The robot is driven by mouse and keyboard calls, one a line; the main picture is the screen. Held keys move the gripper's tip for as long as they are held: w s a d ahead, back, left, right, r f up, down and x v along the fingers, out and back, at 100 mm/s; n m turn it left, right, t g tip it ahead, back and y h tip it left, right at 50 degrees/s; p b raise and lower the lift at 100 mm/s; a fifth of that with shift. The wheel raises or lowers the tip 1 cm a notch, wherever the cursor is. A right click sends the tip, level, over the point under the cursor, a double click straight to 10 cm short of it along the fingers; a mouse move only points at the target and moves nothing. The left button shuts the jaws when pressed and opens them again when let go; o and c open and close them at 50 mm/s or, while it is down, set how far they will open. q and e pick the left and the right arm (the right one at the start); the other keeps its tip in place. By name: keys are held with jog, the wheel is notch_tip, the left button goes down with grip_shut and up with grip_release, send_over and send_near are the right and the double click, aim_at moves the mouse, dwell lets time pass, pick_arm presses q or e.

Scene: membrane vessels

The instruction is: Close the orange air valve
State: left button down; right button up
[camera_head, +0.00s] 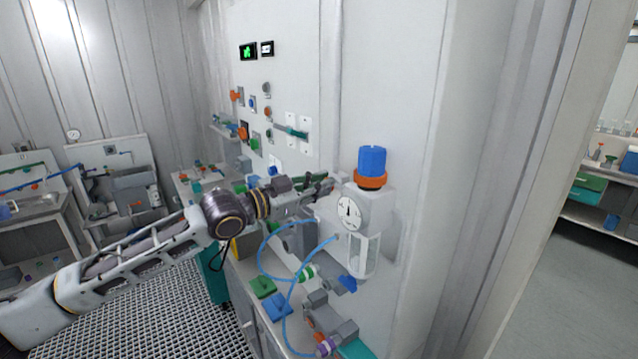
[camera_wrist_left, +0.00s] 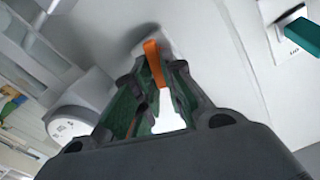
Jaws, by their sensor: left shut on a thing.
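My left gripper (camera_head: 322,187) reaches in from the left to the wall panel, just left of the white regulator. In the left wrist view, the orange lever (camera_wrist_left: 153,62) of the air valve stands out from a pale wall mount, between the two dark, green-padded fingers of the left gripper (camera_wrist_left: 156,85). The fingers are shut on the lever. In the head view the lever is hidden behind the gripper, so its angle there cannot be told. My right gripper is not in view.
A regulator with a blue knob (camera_head: 372,161), orange collar (camera_head: 370,180) and dial gauge (camera_head: 349,213) stands close right of the gripper. Blue tubing (camera_head: 262,255) loops over the bench below. A teal handle (camera_head: 291,131) sits higher on the panel.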

pick_arm(q)
jog(key=shift+s+d+f+m+p, duration=0.1)
jog(key=shift+f+m+p, duration=0.15)
jog(key=shift+m, duration=2)
jog(key=shift+s+d+f+m+p, duration=0.15)
jog(key=shift+m+p, duration=0.15)
jog(key=shift+m, duration=2)
jog(key=shift+s+f+m+p, duration=0.1)
jog(key=shift+f+m+p, duration=0.15)
jog(key=shift+m, duration=2)
jog(key=c, duration=1.5)
grip_release()
jog(key=shift+a, duration=0.1)
jog(key=v, duration=1.1)
jog(key=shift+s+a, duration=0.25)
jog(key=shift+a, duration=0.05)
